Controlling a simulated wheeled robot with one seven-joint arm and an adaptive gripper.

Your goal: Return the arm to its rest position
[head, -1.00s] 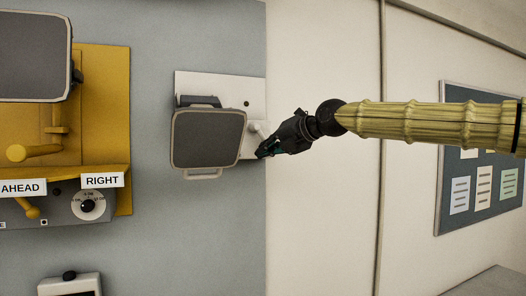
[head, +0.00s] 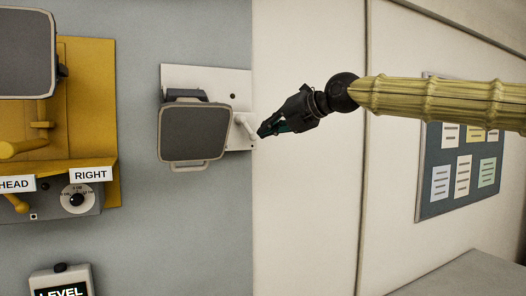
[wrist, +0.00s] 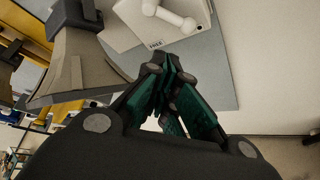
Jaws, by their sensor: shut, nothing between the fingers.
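My gripper (head: 262,132) is at the middle of the head view, at the end of my arm reaching in from the right. Its dark fingers with green pads are closed together and hold nothing. The fingertips appear just right of a white lever (head: 243,128) on a white wall plate (head: 205,77); I cannot tell whether they touch in the head view. In the wrist view the closed fingers (wrist: 166,68) point toward the plate, and the white lever (wrist: 168,16) shows above them, apart from the tips.
A yellow board (head: 90,90) with levers, a dial (head: 78,198) and a RIGHT label stands at left. A notice board (head: 432,190) hangs at right. The wall below my arm is clear.

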